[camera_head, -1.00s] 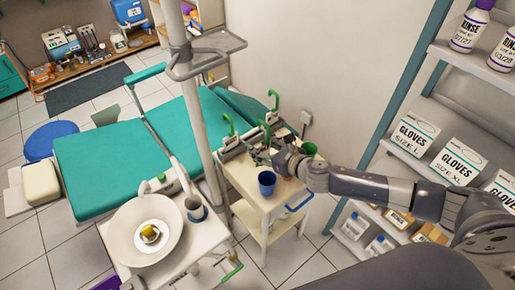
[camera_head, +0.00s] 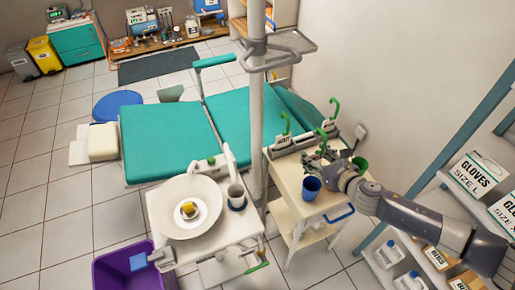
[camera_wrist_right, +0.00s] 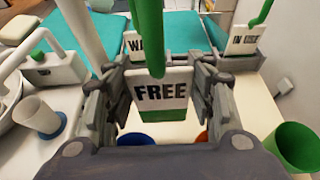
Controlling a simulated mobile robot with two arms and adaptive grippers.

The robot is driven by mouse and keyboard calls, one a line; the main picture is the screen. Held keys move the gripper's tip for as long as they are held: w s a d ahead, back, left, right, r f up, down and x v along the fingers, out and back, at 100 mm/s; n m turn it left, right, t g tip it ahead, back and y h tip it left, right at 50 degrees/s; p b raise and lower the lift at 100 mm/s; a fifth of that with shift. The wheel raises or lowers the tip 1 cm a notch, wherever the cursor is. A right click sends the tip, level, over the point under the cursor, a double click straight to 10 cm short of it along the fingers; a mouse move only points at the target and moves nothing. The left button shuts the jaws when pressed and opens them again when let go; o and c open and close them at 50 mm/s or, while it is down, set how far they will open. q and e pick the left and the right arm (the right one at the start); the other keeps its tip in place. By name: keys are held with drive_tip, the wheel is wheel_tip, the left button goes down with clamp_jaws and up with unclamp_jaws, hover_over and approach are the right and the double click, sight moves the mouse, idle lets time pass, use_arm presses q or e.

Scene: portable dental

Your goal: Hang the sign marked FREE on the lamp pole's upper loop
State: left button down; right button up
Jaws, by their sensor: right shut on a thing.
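The sign marked FREE (camera_wrist_right: 160,92) is white with a green lower edge and a green hook on top. It sits between the fingers of my right gripper (camera_head: 325,160), which is shut on it; in the head view its green hook (camera_head: 321,140) rises just above the gripper. The gripper is over the front part of the white trolley (camera_head: 292,188). The white lamp pole (camera_head: 257,120) stands to the left of the gripper. A grey loop-shaped bracket (camera_head: 290,52) is fixed high on the pole. My left gripper is not in view.
Two other hooked signs, one starting WA (camera_wrist_right: 137,42) and one marked IN USE (camera_wrist_right: 243,40), stand behind. A blue cup (camera_head: 311,188) and a green cup (camera_head: 360,164) are close to the gripper. A grey tray (camera_head: 300,42) juts from the pole. Shelves (camera_head: 470,175) stand right.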

idle(0.3)
drive_tip(key=shift+w+r, duration=0.2)
drive_tip(key=shift+r, duration=0.2)
drive_tip(key=w+a+r+m+h+p, duration=0.1)
drive_tip(key=w+r+p, duration=0.25)
drive_tip(key=r, duration=1.45)
drive_tip(key=w+a+r+m+h+p, duration=0.15)
drive_tip(key=r+p, duration=0.25)
drive_tip(key=r, duration=1.4)
drive_tip(key=s+a+r+n+p, duration=0.1)
drive_tip(key=s+r+p, duration=0.15)
drive_tip(key=r, duration=0.45)
drive_tip(key=s+a+r+p, duration=0.1)
drive_tip(key=s+a+r, duration=0.15)
drive_tip(key=r, duration=0.45)
drive_tip(key=s+a+r+n+y+p, duration=0.1)
drive_tip(key=s+r+p, duration=0.1)
drive_tip(key=s+r, duration=0.35)
drive_tip(key=s+r+n+y+p, duration=0.1)
drive_tip(key=s+r+y+p, duration=0.15)
drive_tip(key=s, duration=0.55)
drive_tip(key=w+a+f+h+b, duration=0.1)
drive_tip(key=w+a, duration=0.4)
drive_tip(key=w, duration=0.8)
drive_tip(key=shift+w+f, duration=0.15)
drive_tip(key=shift+f, duration=0.4)
